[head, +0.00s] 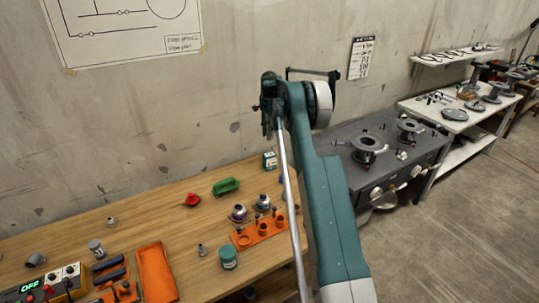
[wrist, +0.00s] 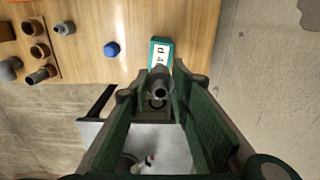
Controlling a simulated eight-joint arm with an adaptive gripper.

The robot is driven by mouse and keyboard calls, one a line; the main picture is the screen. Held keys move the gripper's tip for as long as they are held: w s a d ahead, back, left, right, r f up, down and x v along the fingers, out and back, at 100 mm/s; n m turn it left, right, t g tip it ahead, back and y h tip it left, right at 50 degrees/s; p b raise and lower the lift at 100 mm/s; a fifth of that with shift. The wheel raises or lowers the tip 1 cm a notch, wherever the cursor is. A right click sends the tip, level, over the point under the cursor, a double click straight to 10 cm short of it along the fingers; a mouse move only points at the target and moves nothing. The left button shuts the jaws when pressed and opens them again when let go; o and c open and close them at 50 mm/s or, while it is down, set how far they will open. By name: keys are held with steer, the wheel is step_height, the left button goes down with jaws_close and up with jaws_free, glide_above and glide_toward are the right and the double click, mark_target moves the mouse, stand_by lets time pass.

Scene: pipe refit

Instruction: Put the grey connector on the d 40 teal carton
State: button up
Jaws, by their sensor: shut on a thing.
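The d 40 teal carton (head: 269,160) stands near the back edge of the wooden table, by the wall. In the wrist view the carton (wrist: 161,44) shows its white label with "d 4" readable; its near end is partly hidden by the connector. My gripper (wrist: 158,88) is shut on the grey connector (wrist: 159,81), a dark grey tubular piece between the fingertips. In the head view my gripper (head: 268,118) hangs above the carton, pointing down; the connector cannot be made out there. Whether the connector touches the carton cannot be told.
A blue piece (wrist: 111,48) lies left of the carton. A dark stove (head: 350,140) is at right.

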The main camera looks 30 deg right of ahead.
steer(key=shift+f, duration=0.1)
stand_by(0.3)
glide_above(269, 154)
steer(key=shift+s+f, duration=0.15)
steer(key=shift+f, duration=1.4)
steer(key=shift+s+f, duration=0.1)
steer(key=shift+f, duration=1.4)
steer(key=shift+f, duration=1.85)
steer(key=shift+f, duration=0.2)
steer(key=o, duration=0.9)
steer(key=shift+r, duration=0.2)
step_height(269, 154, up, 12)
steer(key=shift+r, duration=0.1)
